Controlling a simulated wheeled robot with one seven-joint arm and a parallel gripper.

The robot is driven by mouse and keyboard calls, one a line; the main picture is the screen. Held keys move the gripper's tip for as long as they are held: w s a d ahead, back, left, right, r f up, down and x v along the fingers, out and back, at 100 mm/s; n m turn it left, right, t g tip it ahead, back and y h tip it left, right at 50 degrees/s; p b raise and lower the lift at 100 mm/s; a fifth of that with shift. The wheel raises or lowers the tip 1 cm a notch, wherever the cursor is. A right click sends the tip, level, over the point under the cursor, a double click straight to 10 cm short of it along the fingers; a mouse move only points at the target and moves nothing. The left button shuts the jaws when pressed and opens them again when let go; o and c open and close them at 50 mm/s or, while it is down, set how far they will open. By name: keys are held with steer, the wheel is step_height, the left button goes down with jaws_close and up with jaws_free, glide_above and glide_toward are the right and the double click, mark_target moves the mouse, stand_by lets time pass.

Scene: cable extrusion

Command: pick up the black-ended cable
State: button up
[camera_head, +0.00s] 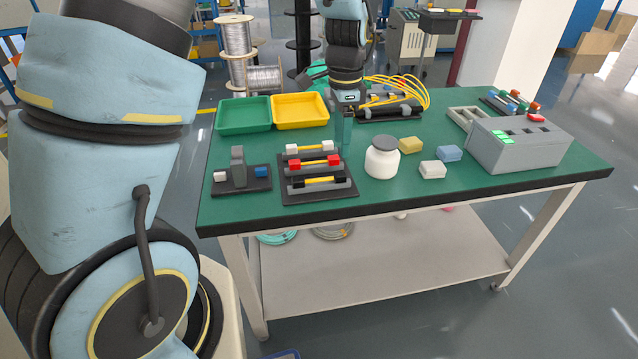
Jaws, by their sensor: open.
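The black-ended cable (320,181) is a short yellow cable with black end blocks. It lies in the front slot of a dark rack (317,194) on the green table. Behind it in the same rack lie a red-ended cable (314,163) and a white-ended cable (310,148). My gripper (344,140) points down just behind and to the right of the rack, beside the white-ended cable. It is open, apart from the black-ended cable, and I see nothing in it. The gap between its fingers is hard to make out from this side.
A white jar (382,158) with a grey lid stands right of the rack. Small blocks, such as a yellow one (411,145), lie beyond it. A grey fixture (240,176) stands left. Green (243,115) and yellow (300,110) trays are behind. A grey control box (516,143) stands at right.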

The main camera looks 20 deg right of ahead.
mark_target(339, 174)
step_height(339, 174, down, 3)
steer(key=shift+a+f, duration=0.15)
steer(key=shift+s+f+p, duration=0.1)
steer(key=shift+f+p, duration=0.95)
steer(key=shift+f, duration=1.7)
jaws_close()
